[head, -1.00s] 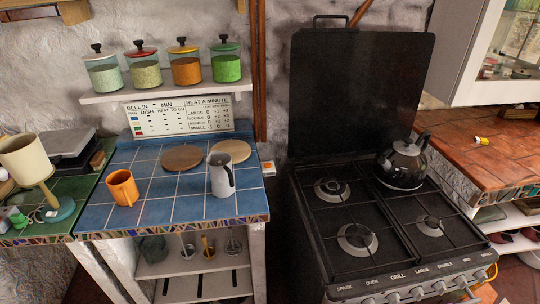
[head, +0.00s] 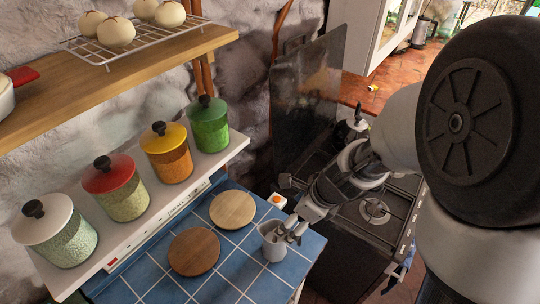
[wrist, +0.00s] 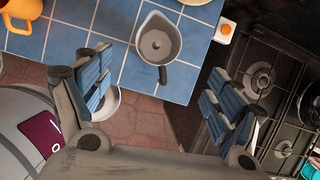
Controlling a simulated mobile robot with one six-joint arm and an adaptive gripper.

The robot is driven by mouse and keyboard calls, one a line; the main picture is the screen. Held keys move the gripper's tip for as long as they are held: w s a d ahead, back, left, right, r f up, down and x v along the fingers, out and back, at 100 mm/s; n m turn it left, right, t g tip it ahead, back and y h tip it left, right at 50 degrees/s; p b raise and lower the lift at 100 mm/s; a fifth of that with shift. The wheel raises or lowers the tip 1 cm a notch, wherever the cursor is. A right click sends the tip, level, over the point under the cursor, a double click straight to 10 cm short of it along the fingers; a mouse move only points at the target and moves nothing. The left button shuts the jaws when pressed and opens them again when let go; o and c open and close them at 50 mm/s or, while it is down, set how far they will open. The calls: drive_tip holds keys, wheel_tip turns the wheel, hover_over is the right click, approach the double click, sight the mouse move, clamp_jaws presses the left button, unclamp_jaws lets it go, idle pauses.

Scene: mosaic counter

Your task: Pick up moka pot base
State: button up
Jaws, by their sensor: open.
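The moka pot base (head: 272,243) is a grey metal pot with a dark handle. It stands upright near the right edge of the blue tiled counter (head: 237,266). In the wrist view the moka pot base (wrist: 158,38) is seen from above, its open top showing and its handle pointing down the picture. My gripper (head: 292,228) hangs above and beside it and hides part of its rim in the head view. In the wrist view my gripper (wrist: 160,82) is open, its two fingers apart on either side below the pot. Nothing is between them.
Two round wooden boards (head: 194,252) (head: 233,210) lie left of the pot. An orange mug (wrist: 22,9) stands at the wrist view's corner. A small box with an orange button (head: 277,200) is near the counter edge. The stove (head: 374,210) is right. Lidded jars (head: 122,192) line a shelf.

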drive_tip(key=b, duration=0.6)
approach(268, 236)
drive_tip(key=shift+w+d+f+m, duration=0.1)
drive_tip(key=shift+d+f+m, duration=0.05)
drive_tip(key=shift+f, duration=0.35)
drive_tip(key=shift+w+d+f+m, duration=0.1)
drive_tip(key=shift+f+m, duration=0.05)
drive_tip(key=shift+f, duration=0.4)
drive_tip(key=shift+a+b+x, duration=0.25)
drive_tip(key=shift+b+x, duration=0.7)
drive_tip(key=shift+x, duration=0.55)
drive_tip(key=shift+a+b+x, duration=0.25)
drive_tip(key=shift+b+x, duration=0.65)
drive_tip(key=shift+x, duration=0.6)
drive_tip(key=shift+r, duration=0.3)
drive_tip(key=shift+c, duration=0.6)
drive_tip(key=c, duration=1.7)
